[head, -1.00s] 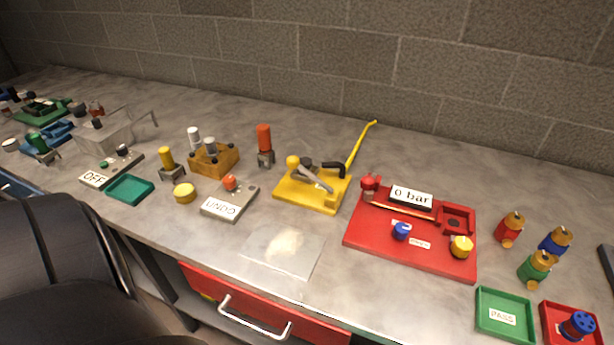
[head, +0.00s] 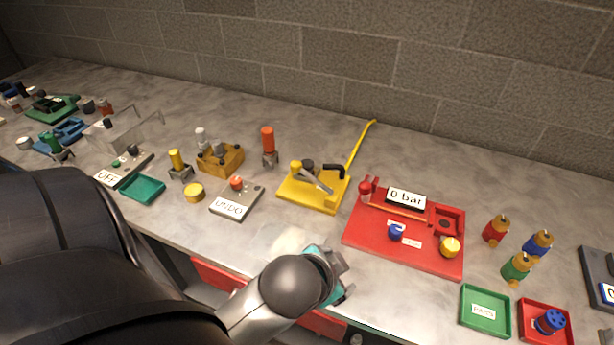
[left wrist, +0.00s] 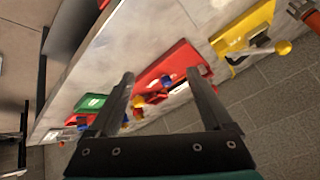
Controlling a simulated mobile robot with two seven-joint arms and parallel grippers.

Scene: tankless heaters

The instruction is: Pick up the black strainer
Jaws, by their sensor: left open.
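My left gripper (head: 342,277) is over the front edge of the bench, in front of the red pressure board (head: 365,243). In the left wrist view its two fingers (left wrist: 164,78) are spread apart with nothing held between them. I cannot tell for certain which dark part is the black strainer. Small dark pieces sit on the wooden block (head: 232,162), left of the gripper and farther back. Other dark pieces stand at the far left of the bench, too small to identify. My right gripper is not in view.
A yellow lever fixture (head: 302,200) stands behind my gripper. A grey UNDO box (head: 244,203), a yellow cap (head: 194,193) and a teal tray (head: 142,188) lie to the left. Green (head: 464,318) and red (head: 524,328) trays are at right. A block wall (head: 400,60) closes the back.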

